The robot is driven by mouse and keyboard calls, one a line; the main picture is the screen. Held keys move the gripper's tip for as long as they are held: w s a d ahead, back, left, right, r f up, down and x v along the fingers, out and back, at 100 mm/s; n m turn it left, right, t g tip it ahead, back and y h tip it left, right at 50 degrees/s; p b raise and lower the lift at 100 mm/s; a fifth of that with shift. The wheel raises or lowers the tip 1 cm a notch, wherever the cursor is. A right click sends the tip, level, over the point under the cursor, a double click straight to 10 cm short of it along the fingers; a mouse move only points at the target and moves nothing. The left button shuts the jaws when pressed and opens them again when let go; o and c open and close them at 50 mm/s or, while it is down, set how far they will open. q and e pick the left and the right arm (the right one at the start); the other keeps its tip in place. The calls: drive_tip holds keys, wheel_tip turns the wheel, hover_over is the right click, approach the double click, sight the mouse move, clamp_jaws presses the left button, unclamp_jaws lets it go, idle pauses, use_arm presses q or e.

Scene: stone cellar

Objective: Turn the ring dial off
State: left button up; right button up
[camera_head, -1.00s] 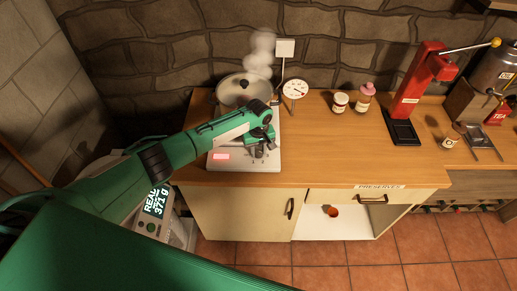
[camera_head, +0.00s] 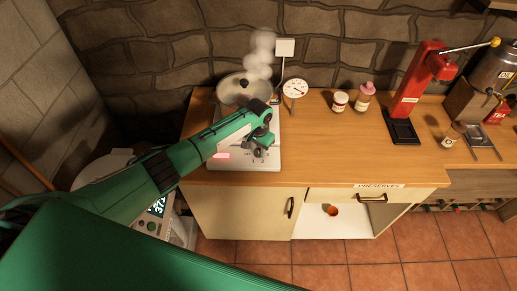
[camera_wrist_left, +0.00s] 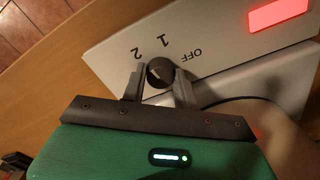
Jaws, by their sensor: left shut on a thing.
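The ring dial (camera_wrist_left: 160,72) is a small dark round knob on the white front panel of the hot plate (camera_wrist_left: 230,60). In the left wrist view, the marks 2, 1 and OFF are printed around it. My left gripper (camera_wrist_left: 159,82) has one finger on each side of the dial and is shut on it. The dial's light mark is too small to read surely. In the head view my left gripper (camera_head: 262,143) is over the front right of the hot plate (camera_head: 232,164) and largely hides the dial. My right gripper is not in view.
A pink-red lit panel (camera_wrist_left: 278,14) glows on the plate. Two jars (camera_head: 340,102) and a red press (camera_head: 412,85) stand to the right on the wooden counter (camera_head: 330,155).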

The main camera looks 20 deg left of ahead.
use_arm(q)
drive_tip(key=m, duration=0.4)
drive_tip(key=shift+m, duration=0.3)
drive_tip(key=m+b, duration=0.1)
drive_tip(key=m, duration=0.4)
drive_tip(key=m+b, duration=0.1)
drive_tip(key=m, duration=0.4)
drive_tip(key=m+b, duration=0.1)
drive_tip(key=m, duration=0.3)
drive_tip(key=shift+r+m+b, duration=0.1)
drive_tip(key=shift+m+b, duration=0.2)
drive_tip(key=shift+m, duration=0.2)
drive_tip(key=o, duration=1)
